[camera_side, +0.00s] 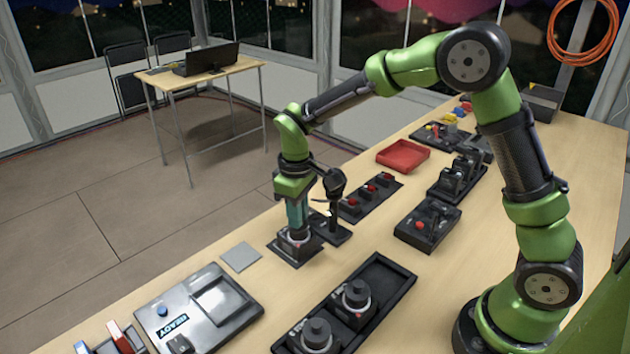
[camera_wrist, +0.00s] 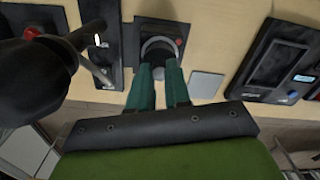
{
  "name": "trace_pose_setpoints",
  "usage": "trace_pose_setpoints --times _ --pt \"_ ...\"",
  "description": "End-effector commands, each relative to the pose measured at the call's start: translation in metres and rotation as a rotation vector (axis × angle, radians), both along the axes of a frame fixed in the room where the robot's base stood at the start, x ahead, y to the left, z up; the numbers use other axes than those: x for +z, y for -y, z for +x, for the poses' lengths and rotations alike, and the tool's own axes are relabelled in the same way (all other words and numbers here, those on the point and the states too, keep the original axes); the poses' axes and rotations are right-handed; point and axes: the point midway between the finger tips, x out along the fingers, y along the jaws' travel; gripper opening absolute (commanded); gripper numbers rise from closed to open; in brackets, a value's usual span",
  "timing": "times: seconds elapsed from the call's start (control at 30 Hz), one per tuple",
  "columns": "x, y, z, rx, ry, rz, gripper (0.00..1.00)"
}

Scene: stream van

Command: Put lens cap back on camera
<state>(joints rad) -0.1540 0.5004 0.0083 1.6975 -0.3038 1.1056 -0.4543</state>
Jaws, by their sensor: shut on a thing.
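A black tray (camera_side: 392,268) with two round knob-like units is in front. A grey console (camera_side: 235,312) and a flat grey square (camera_side: 240,256) lie to the left. A red-button strip (camera_side: 370,195), a red tray (camera_side: 403,153) and a black switch box (camera_side: 427,228) are behind and right.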

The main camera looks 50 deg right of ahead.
Motion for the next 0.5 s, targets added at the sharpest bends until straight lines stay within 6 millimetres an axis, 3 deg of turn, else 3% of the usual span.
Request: trace_pose_setpoints --times 0.4,0.43,0.5 --pt "-0.0003 0.0001 0.0 0.0 0.0 0.0 0.0" --pt "-0.0002 0.0001 0.0 0.0 0.0 0.0 0.2" --pt "-0.0002 0.0001 0.0001 0.0 0.0 0.0 0.31"
